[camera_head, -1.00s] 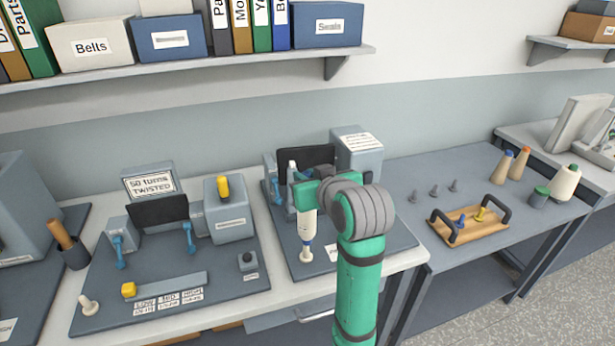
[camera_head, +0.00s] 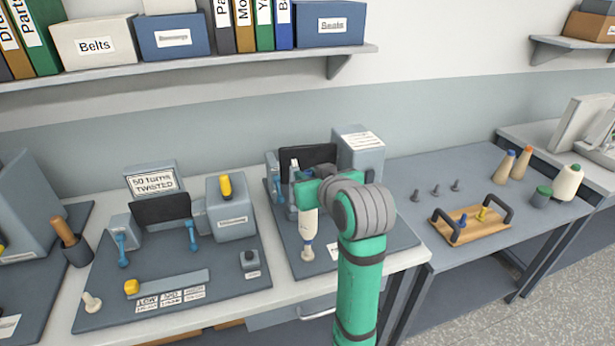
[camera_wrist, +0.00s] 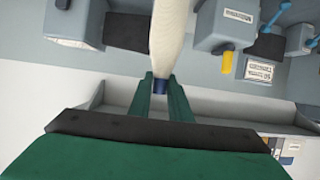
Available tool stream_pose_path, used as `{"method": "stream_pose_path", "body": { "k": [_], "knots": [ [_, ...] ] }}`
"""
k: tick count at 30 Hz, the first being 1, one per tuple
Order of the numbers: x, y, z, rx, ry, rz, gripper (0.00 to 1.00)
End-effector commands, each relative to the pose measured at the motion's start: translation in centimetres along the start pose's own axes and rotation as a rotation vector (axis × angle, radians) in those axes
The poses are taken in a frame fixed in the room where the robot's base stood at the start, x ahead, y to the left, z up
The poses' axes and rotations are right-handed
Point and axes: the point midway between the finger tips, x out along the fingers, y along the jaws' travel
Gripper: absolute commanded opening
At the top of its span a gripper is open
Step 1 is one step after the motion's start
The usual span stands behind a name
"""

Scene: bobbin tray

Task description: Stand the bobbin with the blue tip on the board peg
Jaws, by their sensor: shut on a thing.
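My gripper (camera_wrist: 161,88) is shut on the blue tip (camera_wrist: 160,86) of a cream bobbin (camera_wrist: 168,35). The head view shows this bobbin (camera_head: 309,224) hanging nearly upright below my green gripper (camera_head: 306,192), which hides its top. The cream board peg (camera_head: 307,253) stands on the grey board of the right-hand machine, directly under the bobbin. A bluish part shows between the bobbin's lower end and the peg's base. I cannot tell whether the bobbin touches or surrounds the peg.
The machine's dark panel and grey box (camera_head: 358,155) stand close behind my gripper. A similar board with its own peg (camera_head: 91,302) lies at the left. On the right table are a wooden tray (camera_head: 472,226), grey pegs (camera_head: 436,191), and blue-tipped (camera_head: 504,167) and orange-tipped (camera_head: 521,163) bobbins.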

Motion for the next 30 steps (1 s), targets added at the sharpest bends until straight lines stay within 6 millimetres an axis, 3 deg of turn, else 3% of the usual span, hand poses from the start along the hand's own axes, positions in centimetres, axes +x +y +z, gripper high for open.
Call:
{"method": "stream_pose_path", "body": {
  "k": [21, 30],
  "knots": [
    [0.7, -0.1, 1.4, -0.001, 0.0, -0.002, 0.0],
    [0.6, -0.3, 0.9, -0.003, 0.001, -0.004, 0.0]
  ]
}}
